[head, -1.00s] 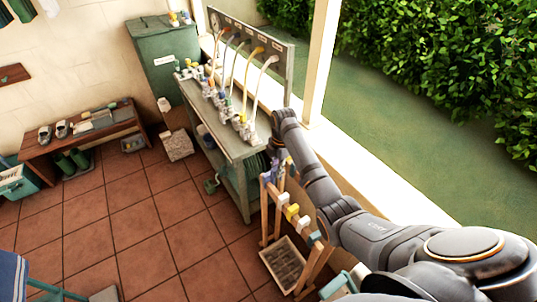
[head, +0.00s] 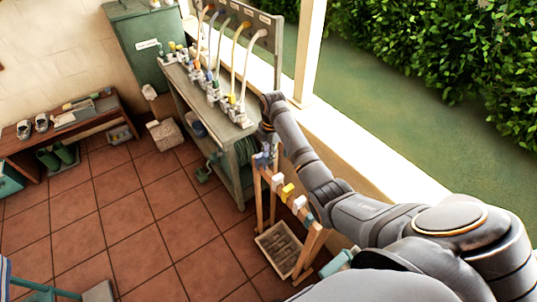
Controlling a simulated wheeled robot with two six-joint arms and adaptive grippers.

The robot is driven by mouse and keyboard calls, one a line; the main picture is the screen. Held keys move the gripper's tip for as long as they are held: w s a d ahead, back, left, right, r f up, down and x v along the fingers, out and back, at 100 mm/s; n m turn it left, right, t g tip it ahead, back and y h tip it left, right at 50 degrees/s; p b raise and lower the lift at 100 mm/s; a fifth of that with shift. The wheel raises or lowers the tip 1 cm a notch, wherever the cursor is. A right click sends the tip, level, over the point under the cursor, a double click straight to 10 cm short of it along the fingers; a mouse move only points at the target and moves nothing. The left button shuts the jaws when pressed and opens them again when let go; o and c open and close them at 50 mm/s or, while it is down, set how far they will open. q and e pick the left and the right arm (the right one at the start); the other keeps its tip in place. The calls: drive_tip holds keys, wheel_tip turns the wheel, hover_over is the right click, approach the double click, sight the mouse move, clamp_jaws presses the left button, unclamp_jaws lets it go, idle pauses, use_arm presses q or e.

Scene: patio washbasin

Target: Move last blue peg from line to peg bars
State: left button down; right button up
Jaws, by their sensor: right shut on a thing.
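My right gripper (head: 264,151) is at the far end of the wooden peg bars (head: 304,242), right by the top of the rack. A small bluish peg (head: 261,160) shows at its tips; the jaws are shut on it. The gripper is small and dark here, so I cannot tell whether the peg touches the bar. Along the top bar sit a white peg (head: 277,181), a yellow peg (head: 288,191), another white peg (head: 299,203) and a blue one (head: 309,216) nearest me. My left gripper is not in view. No line shows now.
A green bench (head: 243,183) with taps and hoses stands just beyond the rack. A low wall (head: 345,165) and post run along the right.

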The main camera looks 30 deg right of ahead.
wheel_tip(320, 180, down, 5)
drive_tip(key=b, duration=0.4)
drive_tip(key=shift+b, duration=0.4)
drive_tip(key=shift+f, duration=1)
drive_tip(key=o, duration=0.9)
drive_tip(key=shift+o, duration=0.2)
wheel_tip(320, 180, up, 8)
drive_tip(key=p, duration=0.9)
drive_tip(key=shift+r, duration=0.15)
